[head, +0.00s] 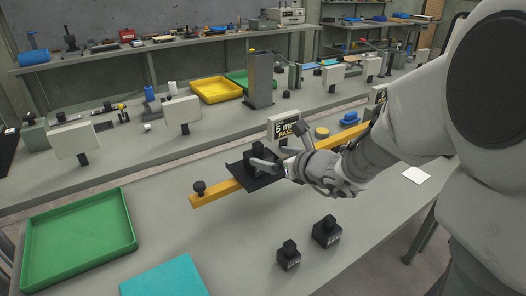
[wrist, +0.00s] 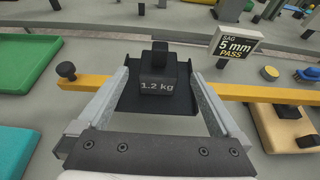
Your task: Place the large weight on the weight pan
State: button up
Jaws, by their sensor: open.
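A black block weight with a knob on top, marked 1.2 kg (wrist: 158,85), sits upright on the black weight pan (wrist: 130,102). In the head view the weight (head: 259,153) is on the pan (head: 263,182), which is at the yellow bar. My gripper (wrist: 160,74) is open, with one finger on each side of the weight. In the head view my gripper (head: 284,150) is at the pan from the right. Two other black weights stand on the table, one smaller (head: 288,259) and one bigger (head: 326,234); their labels are too small to read.
The yellow bar (head: 213,196) runs across the table with a black knob (head: 199,188) at its left end. A sign (head: 284,127) reading 5 mm PASS stands behind it. A green tray (head: 127,222) and a teal mat (head: 165,279) lie at the left.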

jog(key=s+a+r+n+g+y, duration=0.1)
jog(key=s+r+n+g, duration=0.2)
jog(key=s+n, duration=0.55)
jog(key=s+a+r+n+g, duration=0.1)
jog(key=s+r+n+g, duration=0.1)
jog(key=s+n, duration=0.65)
jog(key=s+d+n+h, duration=0.8)
jog(key=s+d+n, duration=0.2)
jog(key=d+n, duration=0.2)
jog(key=shift+d+f+g, duration=0.3)
jog(key=shift+d, duration=0.95)
notch_tip(320, 180, up, 14)
jog(key=p, duration=1.3)
jog(key=shift+f+p, duration=0.25)
jog(key=shift+p, duration=0.05)
